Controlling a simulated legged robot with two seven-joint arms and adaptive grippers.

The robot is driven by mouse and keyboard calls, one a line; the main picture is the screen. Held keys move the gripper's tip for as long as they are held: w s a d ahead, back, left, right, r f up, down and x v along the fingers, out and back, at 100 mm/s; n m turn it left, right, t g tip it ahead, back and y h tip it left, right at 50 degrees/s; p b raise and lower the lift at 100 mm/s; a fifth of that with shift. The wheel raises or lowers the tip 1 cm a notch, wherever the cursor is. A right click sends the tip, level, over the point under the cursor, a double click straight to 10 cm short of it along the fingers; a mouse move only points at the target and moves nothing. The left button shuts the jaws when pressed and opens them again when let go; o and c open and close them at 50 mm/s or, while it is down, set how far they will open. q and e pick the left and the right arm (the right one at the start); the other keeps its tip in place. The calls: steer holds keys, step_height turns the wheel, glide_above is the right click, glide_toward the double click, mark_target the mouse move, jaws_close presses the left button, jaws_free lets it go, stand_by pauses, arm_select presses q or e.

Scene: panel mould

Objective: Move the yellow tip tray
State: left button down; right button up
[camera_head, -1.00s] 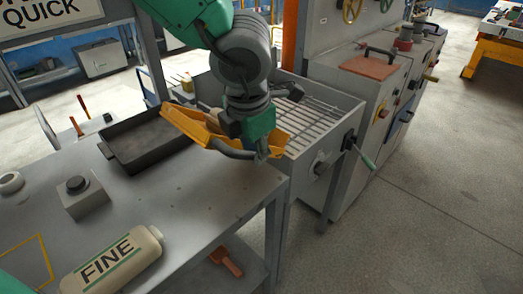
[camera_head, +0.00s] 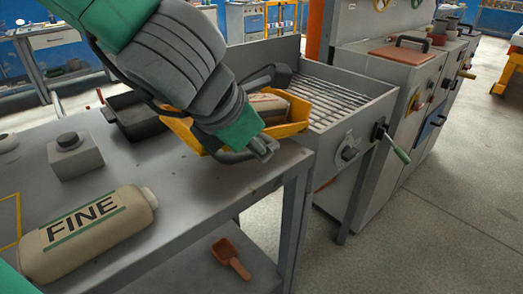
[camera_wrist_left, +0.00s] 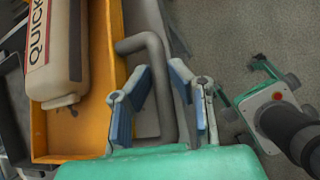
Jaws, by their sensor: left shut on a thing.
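The yellow tip tray (camera_head: 294,129) is at the table's right end, beside the slatted grey bin, partly hidden behind my left arm. A pale bottle (camera_head: 270,104) lies in it; in the left wrist view the bottle (camera_wrist_left: 62,40) reads QUICK. The wrist view also shows the tray's yellow wall (camera_wrist_left: 101,100) and its bent grey handle (camera_wrist_left: 161,75). My left gripper (camera_head: 262,152) is shut on this handle; its fingers (camera_wrist_left: 166,95) stand on either side of the bar. My right gripper is not in view.
On the grey table (camera_head: 185,178) are a FINE bottle (camera_head: 88,232), a grey block with a dark knob (camera_head: 75,156) and a black tray (camera_head: 132,116). The slatted bin (camera_head: 335,98) with a green-handled crank (camera_head: 396,146) stands at right.

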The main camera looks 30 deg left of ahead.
arm_select(q)
steer(key=shift+a+f+b, duration=0.15)
steer(key=shift+f+b, duration=0.15)
stand_by(0.4)
